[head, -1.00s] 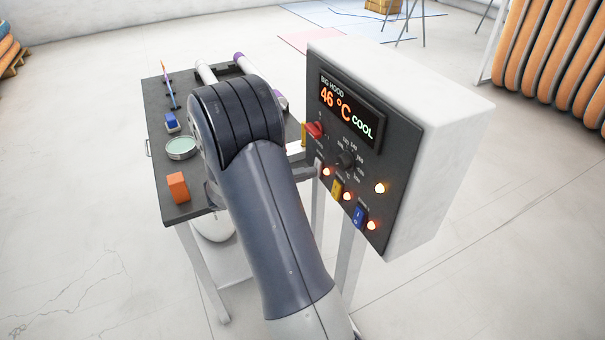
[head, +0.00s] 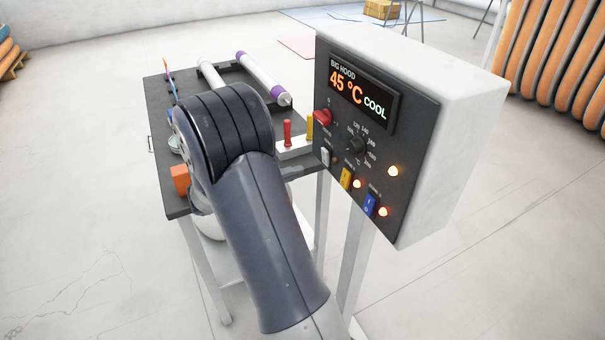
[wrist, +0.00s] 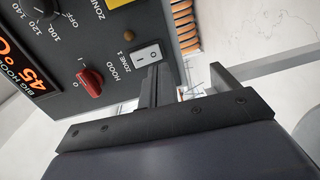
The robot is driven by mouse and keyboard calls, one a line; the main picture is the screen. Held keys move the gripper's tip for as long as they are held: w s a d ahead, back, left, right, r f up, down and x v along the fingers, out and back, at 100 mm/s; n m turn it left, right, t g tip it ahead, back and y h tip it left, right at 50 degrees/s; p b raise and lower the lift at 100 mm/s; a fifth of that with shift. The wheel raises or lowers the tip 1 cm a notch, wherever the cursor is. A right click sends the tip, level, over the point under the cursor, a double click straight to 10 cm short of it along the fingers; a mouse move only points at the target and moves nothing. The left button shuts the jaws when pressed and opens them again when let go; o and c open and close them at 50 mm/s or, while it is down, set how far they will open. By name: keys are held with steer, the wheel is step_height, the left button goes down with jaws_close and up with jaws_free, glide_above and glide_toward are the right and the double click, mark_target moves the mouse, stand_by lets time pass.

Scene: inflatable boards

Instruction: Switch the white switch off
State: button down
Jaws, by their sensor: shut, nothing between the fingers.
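The white switch (head: 325,156) is on the lower left of the dark control panel (head: 345,190), under the red knob (head: 322,117). The lamp (head: 335,160) beside it looks unlit. In the wrist view the white switch (wrist: 146,54), marked I and O, is close beyond my fingertips. My gripper (wrist: 158,82) is shut and empty, its tips just below the switch in the picture. I cannot tell whether they touch it. In the head view my arm hides most of the gripper.
A black dial (head: 355,146) is above. A dark table (head: 180,205) with tools stands left of the panel box. The display (head: 360,95) reads 45 °C COOL.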

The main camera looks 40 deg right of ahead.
steer(key=f+b+v, duration=0.1)
steer(key=f+v, duration=0.1)
steer(key=v, duration=0.6)
steer(key=shift+r, duration=0.1)
